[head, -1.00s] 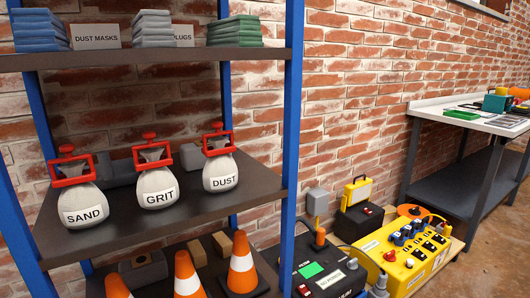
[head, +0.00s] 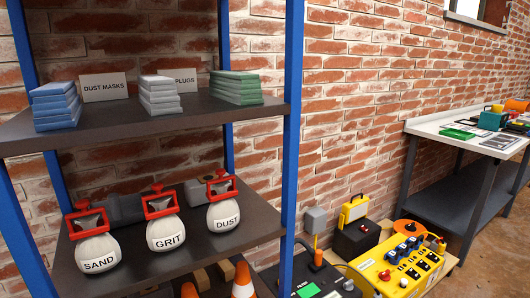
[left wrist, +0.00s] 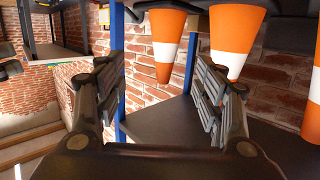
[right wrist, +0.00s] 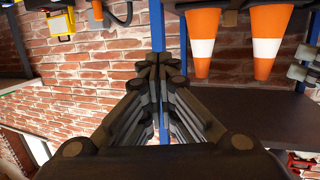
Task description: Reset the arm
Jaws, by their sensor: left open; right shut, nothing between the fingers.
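My left gripper (left wrist: 155,95) shows in the left wrist view with its two fingers wide apart and nothing between them. Orange and white cones (left wrist: 165,45) and a blue rack post (left wrist: 117,70) appear beyond it. My right gripper (right wrist: 163,65) shows in the right wrist view with its fingertips together and nothing held. A blue post (right wrist: 157,25) and two cones (right wrist: 203,42) appear beyond it. Neither gripper nor arm shows in the head view.
The blue-posted rack holds bags labelled SAND (head: 98,252), GRIT (head: 165,232) and DUST (head: 223,215), with stacked blue pads (head: 56,106) above. A yellow control box (head: 402,265) stands low at right. A workbench (head: 470,128) stands along the brick wall.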

